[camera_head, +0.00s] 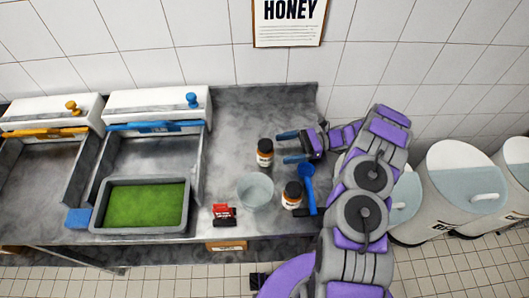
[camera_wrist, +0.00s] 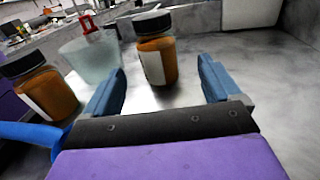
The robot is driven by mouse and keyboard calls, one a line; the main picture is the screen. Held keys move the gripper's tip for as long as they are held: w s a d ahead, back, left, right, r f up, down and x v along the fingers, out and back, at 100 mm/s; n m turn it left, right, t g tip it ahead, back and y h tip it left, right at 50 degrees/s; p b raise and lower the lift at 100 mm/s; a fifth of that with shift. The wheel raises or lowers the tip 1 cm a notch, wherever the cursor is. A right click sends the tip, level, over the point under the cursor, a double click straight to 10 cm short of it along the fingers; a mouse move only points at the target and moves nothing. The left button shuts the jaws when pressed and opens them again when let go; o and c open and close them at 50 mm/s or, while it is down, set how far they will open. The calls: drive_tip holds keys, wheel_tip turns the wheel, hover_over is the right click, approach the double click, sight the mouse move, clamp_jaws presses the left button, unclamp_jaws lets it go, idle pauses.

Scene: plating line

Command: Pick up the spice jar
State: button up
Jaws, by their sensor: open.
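Two similar brown-orange jars with black lids and pale labels stand upright on the grey counter. The farther spice jar (camera_head: 265,153) is just left of my gripper (camera_head: 291,147). In the wrist view this jar (camera_wrist: 157,61) stands ahead, between the lines of the two blue fingers but beyond their tips. My gripper (camera_wrist: 161,82) is open, with nothing between its fingers. The second jar (camera_head: 291,196) stands nearer the counter's front edge; it shows at left in the wrist view (camera_wrist: 40,92). I cannot tell which jar the task names.
A translucent bowl (camera_head: 256,192) stands between the jars and a red object (camera_head: 223,214). A blue spoon-like utensil (camera_head: 307,184) lies beside the nearer jar. A grey tray with green contents (camera_head: 183,222) is at left. The counter behind the farther jar (camera_head: 250,112) is clear.

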sight(261, 152)
drive_tip(key=shift+s+a+r+b, duration=0.1)
drive_tip(key=shift+s+a+b, duration=0.2)
drive_tip(key=shift+a, duration=1.25)
drive_tip(key=shift+s+a+r+b, duration=0.1)
drive_tip(key=shift+s+a+b, duration=0.2)
drive_tip(key=shift+a, duration=1.25)
drive_tip(key=shift+s+a+b, duration=0.2)
drive_tip(key=shift+a+b, duration=0.1)
drive_tip(key=shift+a, duration=1.25)
drive_tip(key=c, duration=1.2)
drive_tip(key=shift+c, duration=0.2)
drive_tip(key=shift+r, duration=0.25)
wheel_tip(261, 152, up, 9)
drive_tip(key=shift+w+d+r+p, duration=0.1)
drive_tip(key=shift+p, duration=0.9)
drive_tip(key=w+d+r+m+t+h, duration=0.3)
drive_tip(key=w+d+m+t, duration=0.4)
drive_tip(key=d+t, duration=0.5)
drive_tip(key=shift+w+r+m+t, duration=0.3)
drive_tip(key=shift+r+m+t, duration=0.4)
drive_tip(key=shift+m, duration=0.3)
